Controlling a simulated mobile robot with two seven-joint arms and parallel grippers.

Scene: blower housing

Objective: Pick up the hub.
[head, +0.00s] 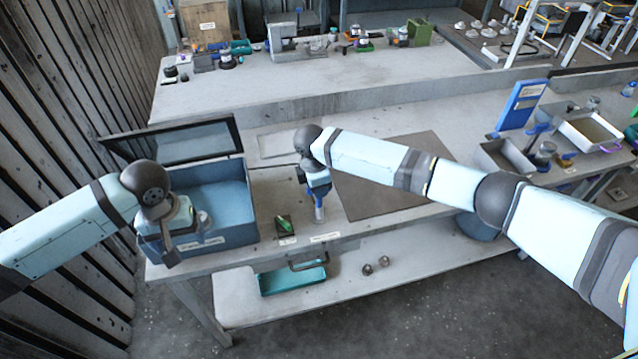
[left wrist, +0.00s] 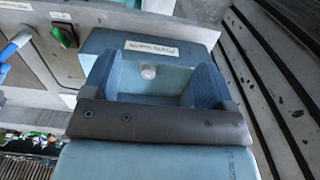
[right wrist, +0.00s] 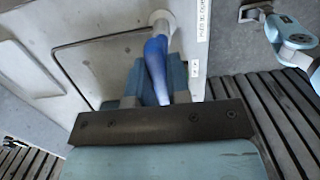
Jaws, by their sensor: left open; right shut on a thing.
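A small whitish round piece (left wrist: 148,71), perhaps the hub, shows between the fingers of my left gripper (left wrist: 152,84) in the left wrist view. In the head view a pale piece (head: 205,217) shows beside my left gripper (head: 190,225), over the left part of the open blue box (head: 240,232). The left gripper is open; I cannot tell whether it touches the piece. My right gripper (head: 318,188) is shut on a blue-and-white tool (right wrist: 155,60), which points down near the bench's front edge. Its pale lower end (head: 319,213) shows below the fingers.
A green switch (head: 283,225) sits between the box and the right gripper. The box's lid (head: 175,142) stands open behind it. A dark mat (head: 385,195) lies bare to the right.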

